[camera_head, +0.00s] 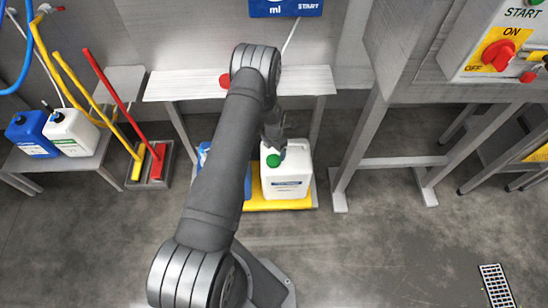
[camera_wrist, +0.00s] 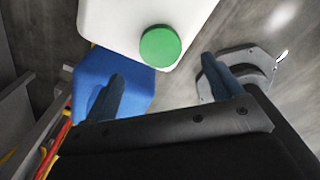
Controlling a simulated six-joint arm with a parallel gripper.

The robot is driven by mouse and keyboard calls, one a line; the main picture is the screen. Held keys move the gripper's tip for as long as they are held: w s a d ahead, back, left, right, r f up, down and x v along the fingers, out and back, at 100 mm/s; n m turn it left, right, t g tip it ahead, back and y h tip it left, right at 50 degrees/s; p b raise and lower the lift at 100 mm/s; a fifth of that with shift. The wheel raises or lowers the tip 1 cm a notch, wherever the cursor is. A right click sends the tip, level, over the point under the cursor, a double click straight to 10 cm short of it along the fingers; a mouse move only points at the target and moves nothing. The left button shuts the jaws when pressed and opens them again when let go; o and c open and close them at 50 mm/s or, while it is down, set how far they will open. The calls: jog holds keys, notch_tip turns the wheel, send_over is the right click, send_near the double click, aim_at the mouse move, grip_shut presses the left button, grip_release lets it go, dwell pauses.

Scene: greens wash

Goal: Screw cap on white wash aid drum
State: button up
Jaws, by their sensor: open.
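The white drum (camera_head: 287,178) stands on a yellow base below the steel bench. A round green cap (camera_head: 273,160) sits at its top near the left corner; I cannot tell how tight it is. In the wrist view the white drum (camera_wrist: 115,18) fills the top, with the green cap (camera_wrist: 160,46) at its near corner. My gripper (camera_head: 272,143) is above and beside the cap in the head view. In the wrist view my gripper (camera_wrist: 163,70) is open and empty, its fingers spread either side below the cap. It appears apart from the cap.
A blue drum (camera_head: 204,158) stands left of the white one, mostly behind my arm; the wrist view shows its blue top (camera_wrist: 92,75). A red round item (camera_head: 225,80) lies on the bench (camera_head: 180,84). More drums (camera_head: 72,130) stand on a low table at left.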

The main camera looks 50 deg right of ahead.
aim_at(274, 160)
notch_tip(274, 160, down, 7)
jog(key=shift+f, duration=0.1)
dwell(0.3)
jog(key=c, duration=1.1)
jog(key=shift+o, duration=0.2)
jog(key=m, duration=0.6)
jog(key=o, duration=1)
